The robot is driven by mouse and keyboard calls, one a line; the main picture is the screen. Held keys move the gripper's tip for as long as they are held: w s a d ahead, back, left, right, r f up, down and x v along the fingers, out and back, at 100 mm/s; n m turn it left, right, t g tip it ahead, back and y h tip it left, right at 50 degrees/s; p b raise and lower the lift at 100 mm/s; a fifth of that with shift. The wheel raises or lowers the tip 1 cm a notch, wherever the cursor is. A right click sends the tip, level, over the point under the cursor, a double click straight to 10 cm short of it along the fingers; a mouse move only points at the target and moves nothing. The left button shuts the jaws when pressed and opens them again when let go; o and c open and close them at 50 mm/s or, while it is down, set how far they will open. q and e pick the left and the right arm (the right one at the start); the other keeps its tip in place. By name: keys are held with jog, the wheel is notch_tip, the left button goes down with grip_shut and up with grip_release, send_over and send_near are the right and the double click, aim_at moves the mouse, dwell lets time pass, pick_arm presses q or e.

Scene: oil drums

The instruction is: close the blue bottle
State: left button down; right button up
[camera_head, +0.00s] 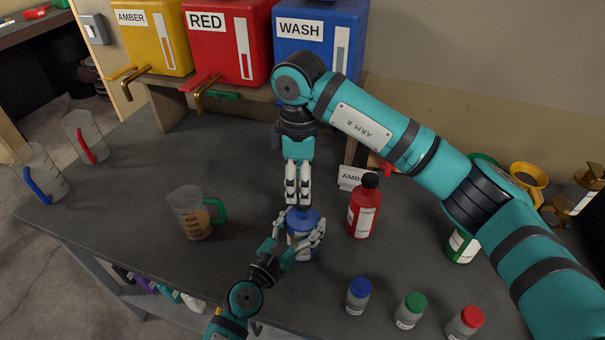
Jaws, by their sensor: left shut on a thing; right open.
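The blue bottle (302,219) stands on the dark table near the middle of the view, with a pale label partly showing. My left gripper (307,240) comes from below and is shut on the bottle's body, a finger on each side. My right gripper (298,203) points down from above, directly over the bottle's top, and is open with its fingers fairly near each other. Its fingertips hide the bottle's mouth, so I cannot tell whether a cap is there or between the fingers.
A red bottle (364,208) with a dark cap stands close to the right. A jug (192,214) with brown liquid stands left. Small jars with blue (358,295), green (410,309) and red (466,322) lids line the front. Amber, red and blue tanks (316,38) stand behind.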

jog(key=n, duration=0.7)
jog(key=shift+a+r, duration=0.3)
jog(key=n, duration=0.7)
jog(key=shift+s+a+r, duration=0.1)
jog(key=shift+a+r, duration=0.05)
jog(key=n, duration=0.7)
jog(key=shift+s+r, duration=0.1)
jog(key=shift+r, duration=0.05)
jog(key=n, duration=0.6)
jog(key=shift+r+n, duration=0.1)
jog(key=shift+n, duration=0.3)
jog(key=n, duration=0.4)
jog(key=shift+r, duration=0.1)
jog(key=n, duration=0.4)
jog(key=shift+d+r+n, duration=0.1)
jog(key=shift+d+n, duration=0.15)
jog(key=shift+n, duration=0.05)
jog(key=n, duration=0.4)
jog(key=shift+d, duration=0.2)
jog(key=n, duration=0.6)
jog(key=shift+w+d+r, duration=0.15)
jog(key=shift+w+d, duration=0.05)
jog(key=shift+d, duration=0.1)
